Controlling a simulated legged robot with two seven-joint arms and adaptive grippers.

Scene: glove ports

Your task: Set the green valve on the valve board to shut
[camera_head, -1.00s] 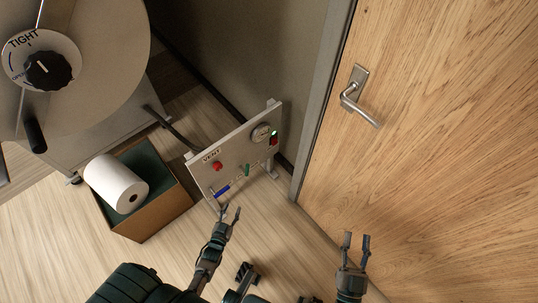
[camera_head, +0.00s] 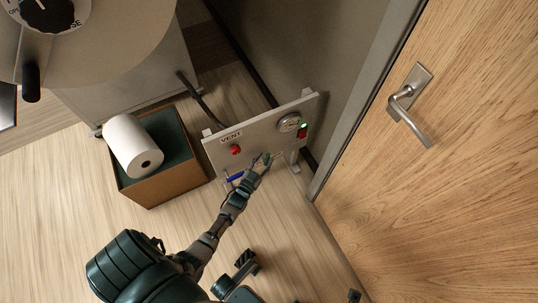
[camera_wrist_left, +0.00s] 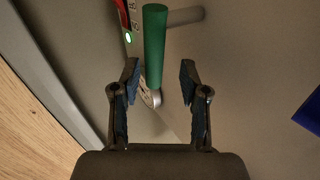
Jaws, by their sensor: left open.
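The valve board (camera_head: 257,138) is a pale panel low by the wall, marked VENT. The green valve handle (camera_head: 267,158) sits on its lower right part, partly covered by my left gripper (camera_head: 262,166). In the left wrist view the green handle (camera_wrist_left: 155,45) is a round bar, seen ahead of and between the two fingers of my left gripper (camera_wrist_left: 160,82). The fingers are spread with a gap on each side, and I see no contact. Only a small dark tip, probably of my right gripper (camera_head: 355,296), shows at the bottom edge.
On the board are a blue handle (camera_head: 236,177), a red knob (camera_head: 235,149), a gauge (camera_head: 289,123) and a red switch (camera_head: 303,132) by a green light. A box (camera_head: 165,185) with a white roll (camera_head: 133,146) stands left. A wooden door (camera_head: 455,190) is at right.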

